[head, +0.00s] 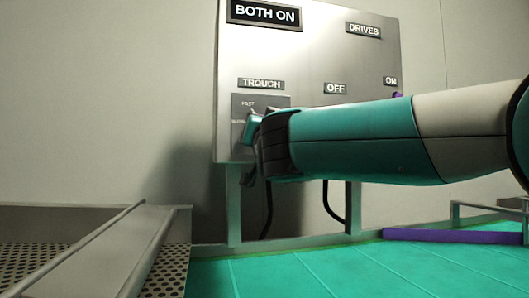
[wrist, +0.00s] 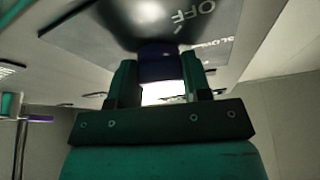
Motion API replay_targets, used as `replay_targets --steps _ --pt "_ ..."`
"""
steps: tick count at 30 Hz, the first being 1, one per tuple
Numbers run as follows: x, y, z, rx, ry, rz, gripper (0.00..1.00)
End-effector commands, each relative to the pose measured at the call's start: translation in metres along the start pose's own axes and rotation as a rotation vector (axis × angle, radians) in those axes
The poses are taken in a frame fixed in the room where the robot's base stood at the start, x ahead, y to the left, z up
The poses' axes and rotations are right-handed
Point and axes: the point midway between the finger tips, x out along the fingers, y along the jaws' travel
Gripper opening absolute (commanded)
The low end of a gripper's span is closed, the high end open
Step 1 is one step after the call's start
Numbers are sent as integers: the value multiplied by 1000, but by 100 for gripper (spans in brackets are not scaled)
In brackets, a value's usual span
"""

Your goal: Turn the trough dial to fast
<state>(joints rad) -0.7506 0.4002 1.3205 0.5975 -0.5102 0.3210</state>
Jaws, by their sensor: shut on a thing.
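The trough dial (wrist: 157,62) shows in the wrist view as a dark blue-purple knob on a dark plate. Part of the plate's lettering, including OFF and a word like SLOW, is readable there. My gripper (wrist: 158,76) has one finger on each side of the knob and is shut on it. I cannot tell which mark the dial points to.
The steel control panel (head: 310,55) carries a BOTH ON sign (head: 265,12), a DRIVES label (head: 363,30), and OFF and ON labels at right. My arm crosses its lower part. A perforated tray (head: 168,265) with metal rails is at lower left.

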Motion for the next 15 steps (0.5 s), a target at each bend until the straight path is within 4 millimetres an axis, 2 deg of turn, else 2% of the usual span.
replay_targets --steps 1,15 --pt "-2 0 6 41 1 16 21" --pt "0 -3 0 439 0 180 21"
